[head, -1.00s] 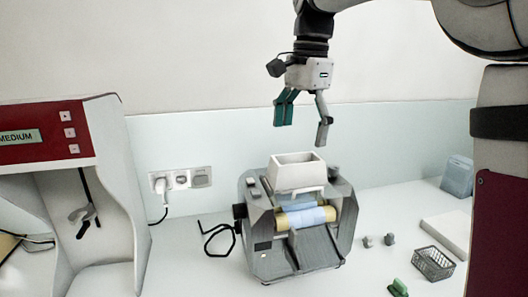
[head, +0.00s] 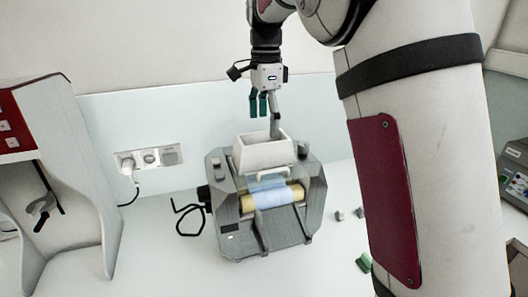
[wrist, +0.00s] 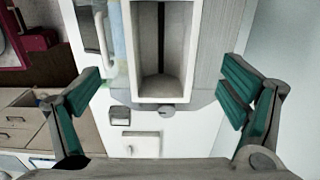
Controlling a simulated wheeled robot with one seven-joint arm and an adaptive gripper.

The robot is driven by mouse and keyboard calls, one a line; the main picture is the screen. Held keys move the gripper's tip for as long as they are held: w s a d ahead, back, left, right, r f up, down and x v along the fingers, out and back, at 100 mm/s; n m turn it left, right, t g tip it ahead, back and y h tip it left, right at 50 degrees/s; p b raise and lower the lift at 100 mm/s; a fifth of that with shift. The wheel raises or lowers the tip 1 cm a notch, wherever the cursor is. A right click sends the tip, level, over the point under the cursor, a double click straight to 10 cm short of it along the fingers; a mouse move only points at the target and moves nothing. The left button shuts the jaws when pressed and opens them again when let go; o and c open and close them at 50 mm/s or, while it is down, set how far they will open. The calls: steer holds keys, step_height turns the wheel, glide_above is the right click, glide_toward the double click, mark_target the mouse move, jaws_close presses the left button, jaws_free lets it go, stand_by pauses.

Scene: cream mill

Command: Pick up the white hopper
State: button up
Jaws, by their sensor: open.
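The white hopper (head: 264,154) is an open-topped box sitting upright on top of the grey mill (head: 232,222). My gripper (head: 267,117) hangs above the hopper, pointing down. One finger overlaps the hopper's back rim in the head view; I cannot tell whether it touches. In the wrist view the hopper (wrist: 134,60) lies ahead, with a dark slot inside it. My gripper (wrist: 163,92) is open and empty there, its teal-padded fingers wide apart on either side of the hopper's near end.
The mill has a roller with blue sheet (head: 272,197) at its front. A red and white machine (head: 70,180) stands at left. A wall socket with a plug (head: 150,158) is behind. Small grey pieces (head: 358,212) and a green piece (head: 364,262) lie to the right.

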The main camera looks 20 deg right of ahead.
mark_target(263, 140)
steer(key=f, duration=0.1)
steer(key=f+p, duration=0.1)
steer(key=f, duration=0.2)
steer(key=shift+a, duration=0.3)
steer(key=shift+f+p, duration=0.35)
steer(key=shift+f, duration=0.3)
steer(key=c, duration=1.4)
